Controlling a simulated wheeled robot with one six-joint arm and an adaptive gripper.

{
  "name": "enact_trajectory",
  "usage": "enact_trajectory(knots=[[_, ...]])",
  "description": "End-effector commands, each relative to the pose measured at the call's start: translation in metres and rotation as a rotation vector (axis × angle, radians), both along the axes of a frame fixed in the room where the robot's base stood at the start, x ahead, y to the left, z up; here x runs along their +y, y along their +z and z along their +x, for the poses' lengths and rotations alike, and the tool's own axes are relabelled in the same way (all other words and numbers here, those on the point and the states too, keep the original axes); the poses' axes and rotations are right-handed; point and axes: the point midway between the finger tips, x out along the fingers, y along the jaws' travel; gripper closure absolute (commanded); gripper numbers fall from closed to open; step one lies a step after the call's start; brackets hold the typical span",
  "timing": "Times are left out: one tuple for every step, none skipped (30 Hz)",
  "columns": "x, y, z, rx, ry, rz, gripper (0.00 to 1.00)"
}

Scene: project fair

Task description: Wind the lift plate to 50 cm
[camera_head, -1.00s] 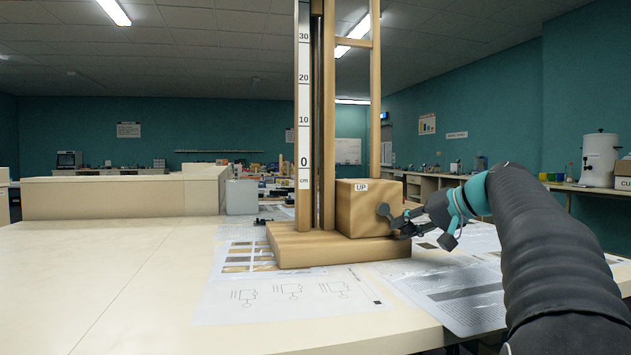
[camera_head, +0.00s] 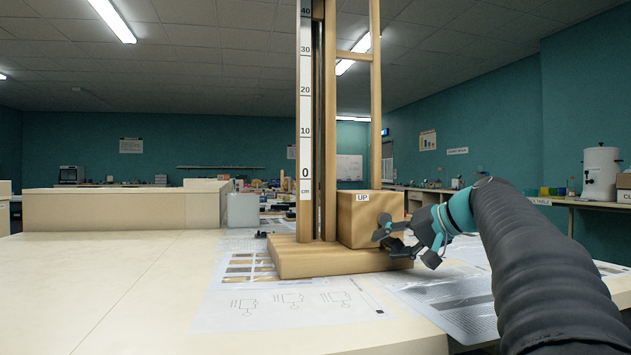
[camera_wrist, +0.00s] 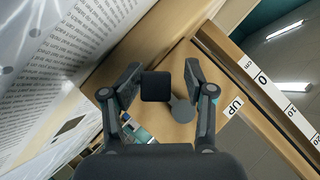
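A wooden lift tower (camera_head: 329,120) stands on a wooden base (camera_head: 330,262), with a white centimetre scale (camera_head: 305,120) on it. The scale shows 0 to 40; higher marks and the lift plate are out of view. A wooden box (camera_head: 365,225) labelled UP sits at the tower's foot. In the wrist view, a grey disc (camera_wrist: 182,110) lies against the box, and a dark crank knob (camera_wrist: 155,86) stands nearer the camera. My gripper (camera_wrist: 161,80) is open, with one finger on each side of the knob. My gripper (camera_head: 398,240) is at the box's right side in the head view.
Printed sheets (camera_head: 290,305) lie on the pale table around the base. A low pale partition (camera_head: 125,207) and a grey box (camera_head: 242,210) stand behind to the left. The table's left part is clear. Its front right edge is below my arm.

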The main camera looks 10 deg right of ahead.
Motion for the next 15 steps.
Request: enact_trajectory(knots=[[-0.0024, -0.0026, 0.0003, 0.004, -0.004, 0.000, 0.38], [-0.0033, -0.0025, 0.0000, 0.004, -0.005, 0.000, 0.38], [-0.0043, -0.0021, -0.0002, 0.003, -0.008, 0.000, 0.38], [-0.0048, -0.0019, -0.0004, 0.003, -0.008, 0.000, 0.38], [-0.0052, -0.0016, -0.0006, 0.003, -0.010, -0.001, 0.38], [-0.0054, -0.0014, -0.0007, 0.001, -0.010, -0.002, 0.38], [-0.0056, -0.0013, -0.0007, 0.001, -0.010, -0.002, 0.38], [-0.0056, -0.0011, -0.0007, 0.001, -0.011, -0.001, 0.38], [-0.0057, -0.0006, -0.0009, 0.001, -0.011, -0.001, 0.38], [-0.0059, -0.0001, -0.0013, 0.000, -0.010, -0.002, 0.38], [-0.0063, 0.0005, -0.0020, -0.001, -0.011, -0.002, 0.38], [-0.0071, 0.0017, -0.0033, -0.001, -0.011, -0.002, 0.38], [-0.0078, 0.0028, -0.0046, -0.001, -0.011, -0.002, 0.38], [-0.0085, 0.0039, -0.0061, -0.001, -0.010, -0.003, 0.38], [-0.0095, 0.0054, -0.0083, -0.001, -0.009, -0.002, 0.38]])
